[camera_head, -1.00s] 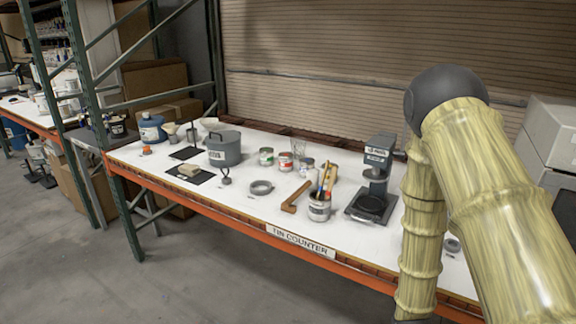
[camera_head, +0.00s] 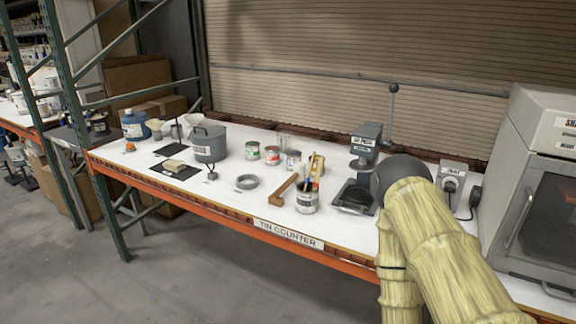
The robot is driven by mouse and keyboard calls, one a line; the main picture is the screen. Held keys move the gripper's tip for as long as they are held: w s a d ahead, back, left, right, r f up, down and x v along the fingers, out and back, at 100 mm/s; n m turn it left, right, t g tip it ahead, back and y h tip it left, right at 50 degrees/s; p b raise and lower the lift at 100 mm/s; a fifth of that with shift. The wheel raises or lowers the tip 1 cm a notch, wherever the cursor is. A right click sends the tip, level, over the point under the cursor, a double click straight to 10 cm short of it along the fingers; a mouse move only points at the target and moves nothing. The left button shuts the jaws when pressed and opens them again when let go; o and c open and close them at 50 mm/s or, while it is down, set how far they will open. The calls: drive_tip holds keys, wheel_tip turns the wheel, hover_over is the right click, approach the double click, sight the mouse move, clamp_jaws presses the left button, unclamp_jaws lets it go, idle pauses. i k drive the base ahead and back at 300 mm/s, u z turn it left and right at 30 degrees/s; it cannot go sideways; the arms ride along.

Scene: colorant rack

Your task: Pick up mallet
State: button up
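A brown wooden mallet (camera_head: 285,190) appears to lie on the white counter, a small block-like head toward the front edge and a handle running up and right. It lies just left of a white-and-grey can (camera_head: 307,202) that holds brushes or sticks. My arm, with bamboo-like links, rises at the right of the view, to the right of the mallet and apart from it. My gripper is not in view, so whether it is open or shut does not show.
The counter (camera_head: 225,190) has an orange front beam. A lever press (camera_head: 366,146) stands right of the can. A grey pot (camera_head: 209,144), a grey ring (camera_head: 247,182) and small tins (camera_head: 272,155) stand nearby. A large white machine (camera_head: 540,160) is at the right.

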sight(298, 175)
drive_tip(key=z, duration=0.2)
drive_tip(key=i, duration=0.6)
drive_tip(key=u, duration=0.95)
drive_tip(key=i, duration=0.95)
drive_tip(key=u, duration=0.15)
